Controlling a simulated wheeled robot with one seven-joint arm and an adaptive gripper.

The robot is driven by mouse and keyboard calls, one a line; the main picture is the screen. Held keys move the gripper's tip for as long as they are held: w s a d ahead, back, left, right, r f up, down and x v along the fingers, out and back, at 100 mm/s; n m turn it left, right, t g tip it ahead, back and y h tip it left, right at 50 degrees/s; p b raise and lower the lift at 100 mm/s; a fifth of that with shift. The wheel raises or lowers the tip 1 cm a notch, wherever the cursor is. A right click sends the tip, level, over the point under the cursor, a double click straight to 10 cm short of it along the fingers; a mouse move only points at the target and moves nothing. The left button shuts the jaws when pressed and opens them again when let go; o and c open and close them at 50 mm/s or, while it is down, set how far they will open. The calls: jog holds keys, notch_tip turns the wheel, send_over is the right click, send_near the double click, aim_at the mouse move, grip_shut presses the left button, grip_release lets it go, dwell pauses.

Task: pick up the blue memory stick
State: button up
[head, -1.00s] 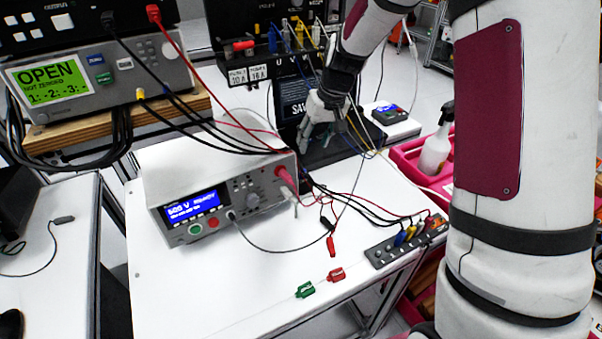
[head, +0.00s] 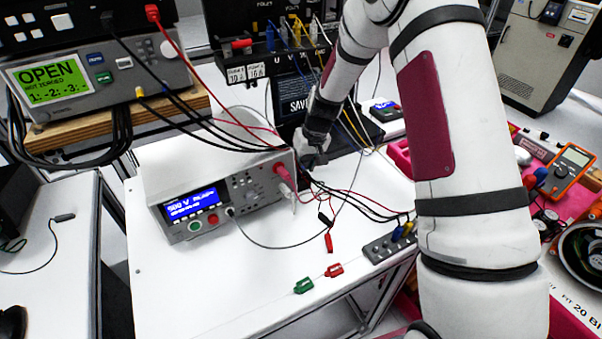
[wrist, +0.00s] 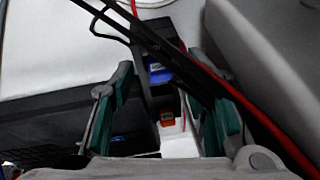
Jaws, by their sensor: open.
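A small blue piece (wrist: 158,70), which looks like the blue memory stick, sits in a narrow black holder (wrist: 155,42) in the wrist view. An orange-red piece (wrist: 167,118) and a white block are nearer to me in the same row. My gripper (wrist: 160,76) is open, with one teal-padded finger on each side of the row. Whether the pads touch anything is unclear. Black cables cross in front of the right finger and the blue piece's edge. In the head view my gripper (head: 311,152) is low behind the tester's right end, and the stick is hidden there.
The white tester (head: 215,190) stands left of my gripper, close beside it. Red and black leads (head: 345,195) run across the table near it. A dark laptop (head: 298,95) is behind.

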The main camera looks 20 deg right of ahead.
aim_at(302, 168)
jog(key=c, duration=1)
jog(key=shift+o, duration=0.2)
notch_tip(302, 168, up, 18)
jog(key=b, duration=0.1)
jog(key=shift+b, duration=0.4)
